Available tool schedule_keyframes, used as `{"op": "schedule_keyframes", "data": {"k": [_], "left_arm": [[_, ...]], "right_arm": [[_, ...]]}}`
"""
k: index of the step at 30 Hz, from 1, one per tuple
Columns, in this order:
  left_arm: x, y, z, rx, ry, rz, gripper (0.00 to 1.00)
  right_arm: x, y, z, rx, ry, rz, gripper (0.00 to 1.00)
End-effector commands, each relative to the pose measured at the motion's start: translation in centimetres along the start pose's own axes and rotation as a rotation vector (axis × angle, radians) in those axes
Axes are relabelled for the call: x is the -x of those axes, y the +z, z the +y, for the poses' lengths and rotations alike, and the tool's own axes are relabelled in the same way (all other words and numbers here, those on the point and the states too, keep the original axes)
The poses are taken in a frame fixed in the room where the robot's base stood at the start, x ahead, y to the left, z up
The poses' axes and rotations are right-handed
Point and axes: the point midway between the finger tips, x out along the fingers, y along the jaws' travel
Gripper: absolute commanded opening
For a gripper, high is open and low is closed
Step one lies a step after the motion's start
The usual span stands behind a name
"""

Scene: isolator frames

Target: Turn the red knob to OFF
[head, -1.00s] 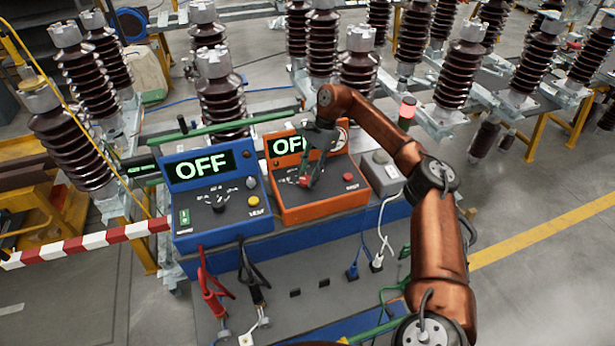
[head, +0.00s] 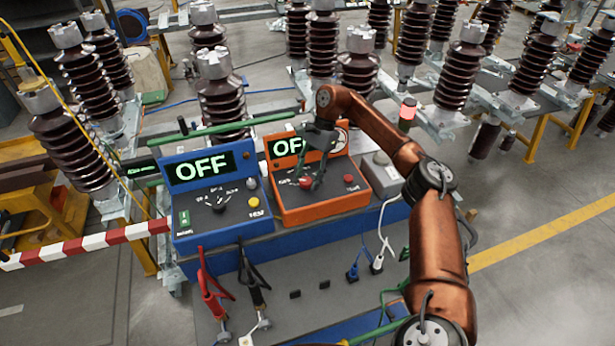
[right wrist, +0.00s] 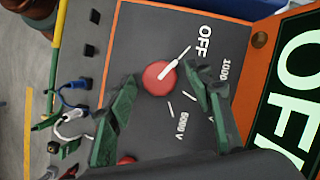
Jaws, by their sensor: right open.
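The red knob (head: 306,183) sits on the sloped panel of the orange box (head: 322,211). In the right wrist view, the white pointer line on the red knob (right wrist: 158,78) lines up with the mark beside the printed OFF. The display (head: 287,146) of the orange box is partly covered by my arm in the head view. In the right wrist view, the display (right wrist: 292,95) shows large OFF letters. My right gripper (head: 311,180) is open at the knob, and its green-grey fingers (right wrist: 165,100) stand apart on either side of it, clear of it. My left gripper is not in view.
A blue box (head: 225,222) with an OFF display and a black knob stands to the left. A second red button (head: 349,178) is right of the knob. A grey socket box (head: 382,172), cables and a lit red lamp (head: 407,113) are nearby.

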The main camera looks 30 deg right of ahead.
Motion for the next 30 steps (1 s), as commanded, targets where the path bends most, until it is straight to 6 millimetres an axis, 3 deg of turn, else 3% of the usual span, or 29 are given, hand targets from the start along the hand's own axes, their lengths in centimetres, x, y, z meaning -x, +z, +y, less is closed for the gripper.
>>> {"op": "schedule_keyframes", "data": {"k": [8,21,30], "left_arm": [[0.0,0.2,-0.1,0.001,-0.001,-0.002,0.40],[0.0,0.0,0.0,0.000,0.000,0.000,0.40],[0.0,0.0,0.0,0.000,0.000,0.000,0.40]], "right_arm": [[0.9,0.0,-0.1,-0.002,-0.003,0.001,0.47],[9.2,0.1,-0.1,0.000,-0.003,-0.001,0.47],[11.9,0.0,-0.1,0.000,0.000,0.000,0.47]]}}
